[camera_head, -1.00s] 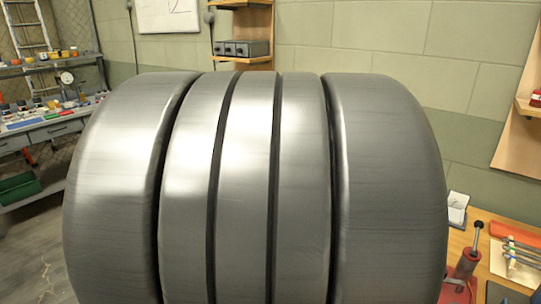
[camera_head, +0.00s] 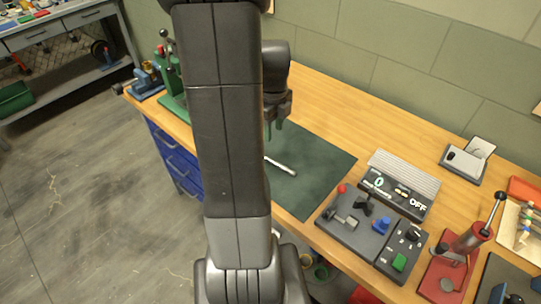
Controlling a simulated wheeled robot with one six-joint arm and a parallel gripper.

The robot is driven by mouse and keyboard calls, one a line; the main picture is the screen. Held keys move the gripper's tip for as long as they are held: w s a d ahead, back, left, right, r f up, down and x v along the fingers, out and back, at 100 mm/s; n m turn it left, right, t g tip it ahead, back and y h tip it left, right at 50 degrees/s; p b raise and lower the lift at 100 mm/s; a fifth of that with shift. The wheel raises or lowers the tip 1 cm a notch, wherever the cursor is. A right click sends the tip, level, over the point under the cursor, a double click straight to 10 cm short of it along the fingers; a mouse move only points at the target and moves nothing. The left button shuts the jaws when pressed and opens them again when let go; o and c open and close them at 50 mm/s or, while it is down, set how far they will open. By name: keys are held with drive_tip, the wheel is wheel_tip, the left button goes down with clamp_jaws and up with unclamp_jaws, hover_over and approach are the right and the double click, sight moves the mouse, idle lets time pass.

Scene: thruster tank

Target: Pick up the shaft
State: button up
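The shaft (camera_head: 280,166) is a thin silver rod lying on the dark green mat (camera_head: 318,168) on the wooden workbench. Its left end is close to the edge of my arm in the picture, so part of it may be hidden. My gripper (camera_head: 276,122) hangs over the mat, above and behind the shaft in the picture, apart from it. It is partly covered by my arm and small in view, so I cannot tell how far its fingers are apart. Nothing shows held in it.
A grey control panel (camera_head: 371,229) and a display box reading OFF (camera_head: 398,186) stand right of the mat. A red lever press (camera_head: 466,243) is further right. A green press and a blue vise (camera_head: 146,82) stand at the left end. The bench behind the mat is clear.

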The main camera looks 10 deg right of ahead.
sight(273, 160)
wheel_tip(273, 160, down, 12)
drive_tip(key=shift+s+p, duration=0.15)
drive_tip(key=shift+p, duration=0.6)
clamp_jaws()
